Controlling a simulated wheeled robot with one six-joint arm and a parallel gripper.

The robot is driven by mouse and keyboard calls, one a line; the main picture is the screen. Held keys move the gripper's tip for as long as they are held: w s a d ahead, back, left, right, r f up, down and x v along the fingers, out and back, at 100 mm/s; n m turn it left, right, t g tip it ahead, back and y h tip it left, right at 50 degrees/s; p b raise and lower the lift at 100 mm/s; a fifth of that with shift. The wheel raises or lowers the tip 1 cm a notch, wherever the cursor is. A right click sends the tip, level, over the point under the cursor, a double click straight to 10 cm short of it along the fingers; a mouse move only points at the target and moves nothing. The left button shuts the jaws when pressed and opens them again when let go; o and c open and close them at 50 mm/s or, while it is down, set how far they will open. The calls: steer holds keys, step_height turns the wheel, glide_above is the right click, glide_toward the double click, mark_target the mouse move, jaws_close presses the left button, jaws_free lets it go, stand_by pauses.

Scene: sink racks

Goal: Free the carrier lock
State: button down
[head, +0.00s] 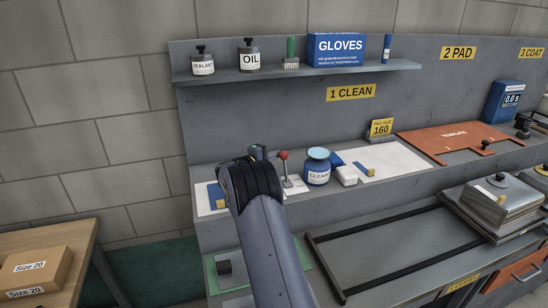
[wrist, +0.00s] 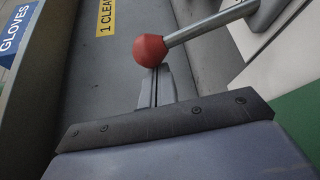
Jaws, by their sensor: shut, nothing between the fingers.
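A lever with a red ball knob (head: 283,155) stands on the bench ledge under the 1 CLEAN sign; I take it for the carrier lock. In the wrist view the red knob (wrist: 150,50) sits at the end of a metal rod (wrist: 212,24) that runs to the upper right. My gripper (wrist: 156,78) is shut and empty, with its fingertips right at the knob; I cannot tell whether they touch. In the head view my gripper (head: 258,152) is mostly hidden behind my arm, just left of the knob. The lever's base is partly hidden.
A shelf (head: 300,74) with bottles and a GLOVES box (head: 336,47) is above. A black rail frame (head: 380,278) lies below right.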

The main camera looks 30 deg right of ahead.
steer(key=shift+s+f+b, duration=0.1)
steer(key=shift+s+b, duration=0.05)
steer(key=shift+b, duration=0.6)
steer(key=shift+m+b, duration=0.3)
steer(key=shift+b, duration=0.05)
